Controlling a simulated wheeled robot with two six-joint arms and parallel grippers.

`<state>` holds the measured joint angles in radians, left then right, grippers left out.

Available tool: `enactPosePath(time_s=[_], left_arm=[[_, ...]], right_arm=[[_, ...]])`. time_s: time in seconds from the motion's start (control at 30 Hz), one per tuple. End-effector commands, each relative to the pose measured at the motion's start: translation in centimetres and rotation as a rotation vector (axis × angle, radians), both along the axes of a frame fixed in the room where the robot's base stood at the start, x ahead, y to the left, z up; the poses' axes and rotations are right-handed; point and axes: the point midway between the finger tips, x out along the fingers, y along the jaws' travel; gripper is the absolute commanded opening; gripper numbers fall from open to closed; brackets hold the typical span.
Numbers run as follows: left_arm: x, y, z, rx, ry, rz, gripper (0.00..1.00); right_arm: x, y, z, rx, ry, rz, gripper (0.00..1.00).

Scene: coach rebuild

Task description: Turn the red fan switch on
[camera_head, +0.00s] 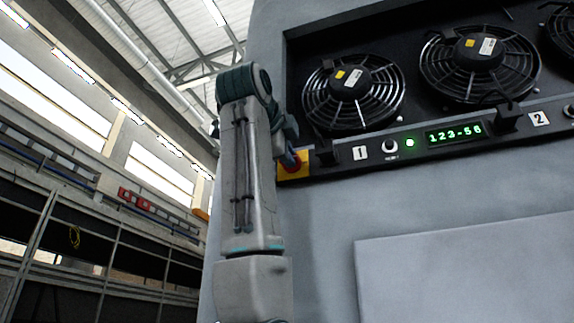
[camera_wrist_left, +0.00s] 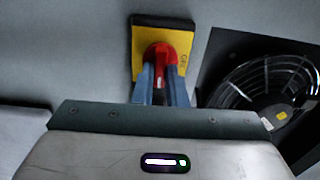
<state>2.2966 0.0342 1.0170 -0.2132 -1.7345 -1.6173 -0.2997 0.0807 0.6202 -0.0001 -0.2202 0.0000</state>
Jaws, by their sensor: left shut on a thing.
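The red fan switch (camera_wrist_left: 160,54) is a red rotary knob on a yellow plate (camera_wrist_left: 178,38), seen in the left wrist view. In the head view the yellow plate (camera_head: 300,168) shows at the left end of the black control strip, with the knob mostly hidden behind my gripper. My left gripper (camera_wrist_left: 161,78) has its two blue-grey fingers on either side of the knob's red handle and is shut on it. In the head view the left gripper (camera_head: 290,160) reaches the plate from the left. My right gripper is in neither view.
Several black fans (camera_head: 352,92) sit in a recess above the control strip. The strip carries a green display (camera_head: 454,133), a lit green lamp (camera_head: 409,142), a small knob (camera_head: 390,146) and numbered labels. A raised grey panel (camera_head: 460,270) lies below.

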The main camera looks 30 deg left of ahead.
Motion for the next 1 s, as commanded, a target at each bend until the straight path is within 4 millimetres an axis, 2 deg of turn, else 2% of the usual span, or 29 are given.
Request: enactPosePath(time_s=[0.57, 0.6, 0.67, 0.7, 1.0], left_arm=[[-0.02, 0.01, 0.08, 0.028, 0.004, 0.000, 0.00], [-0.01, 0.01, 0.07, 0.028, 0.005, 0.000, 0.20], [-0.01, 0.01, 0.07, 0.028, 0.005, 0.000, 0.31], [-0.01, 0.01, 0.06, 0.028, 0.005, 0.000, 0.34], [-0.26, -0.05, -0.03, 0.027, 0.004, 0.000, 0.34]], right_arm=[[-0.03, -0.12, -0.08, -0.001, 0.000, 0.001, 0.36], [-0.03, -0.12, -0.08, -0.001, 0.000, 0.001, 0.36], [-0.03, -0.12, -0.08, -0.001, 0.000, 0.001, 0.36], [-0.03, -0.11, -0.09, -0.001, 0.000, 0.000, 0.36], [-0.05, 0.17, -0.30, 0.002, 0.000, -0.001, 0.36]])
